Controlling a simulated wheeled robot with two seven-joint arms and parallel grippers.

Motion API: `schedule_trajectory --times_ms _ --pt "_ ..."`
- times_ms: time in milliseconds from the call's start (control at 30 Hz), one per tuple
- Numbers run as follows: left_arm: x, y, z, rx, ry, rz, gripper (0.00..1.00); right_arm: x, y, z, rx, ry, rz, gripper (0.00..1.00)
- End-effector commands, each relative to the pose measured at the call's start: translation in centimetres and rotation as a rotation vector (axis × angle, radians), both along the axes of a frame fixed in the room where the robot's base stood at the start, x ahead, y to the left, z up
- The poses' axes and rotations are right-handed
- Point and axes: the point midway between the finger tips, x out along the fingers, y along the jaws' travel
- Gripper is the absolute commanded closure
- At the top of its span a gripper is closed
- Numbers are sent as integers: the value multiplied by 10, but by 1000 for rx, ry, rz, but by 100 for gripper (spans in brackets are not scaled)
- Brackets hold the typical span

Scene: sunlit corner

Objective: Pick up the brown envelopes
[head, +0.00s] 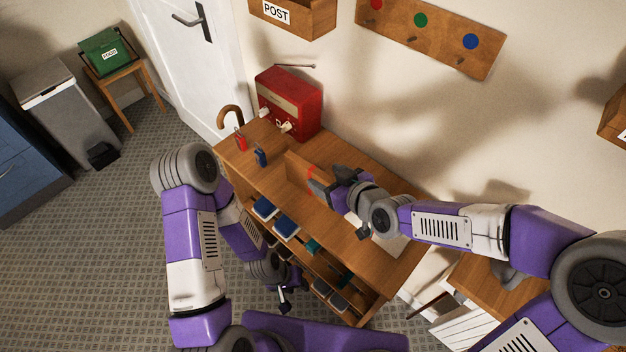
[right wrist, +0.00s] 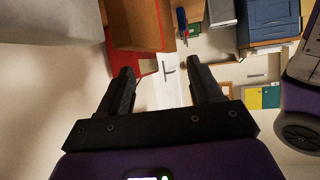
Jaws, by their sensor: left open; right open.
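A brown upright block with a red mark (head: 301,168), likely the brown envelopes, stands on the wooden desk (head: 345,157) in the head view. Its right end is hidden by my right gripper (head: 325,185), which is open just beside it above the desk. I cannot tell whether they touch. In the right wrist view, a brown box-like shape (right wrist: 135,25) lies beyond the open fingers (right wrist: 163,85), with nothing between them. My left gripper (head: 285,296) is open and empty, low in front of the desk shelves.
A red radio (head: 290,102) stands at the desk's back left, with a red fob (head: 241,142) and blue fob (head: 261,157) nearby. A wall box marked POST (head: 292,15) hangs above. A white sheet (head: 392,238) lies on the right.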

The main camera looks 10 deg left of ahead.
Motion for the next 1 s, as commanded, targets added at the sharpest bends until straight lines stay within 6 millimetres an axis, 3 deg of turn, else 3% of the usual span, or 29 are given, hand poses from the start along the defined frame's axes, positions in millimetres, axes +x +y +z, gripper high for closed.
schedule_trajectory --times_ms 400,700,767,1000 --pt "0 0 -15 0 -1 0 57 36 26 -30 0 3 1 35" --pt "0 0 -15 0 -1 0 57 40 29 -31 -1 2 -2 35" --pt "0 0 -15 0 -1 0 57 40 29 -31 -1 2 -2 41" --pt "0 0 -15 0 -1 0 57 40 29 -31 -1 2 -2 78"
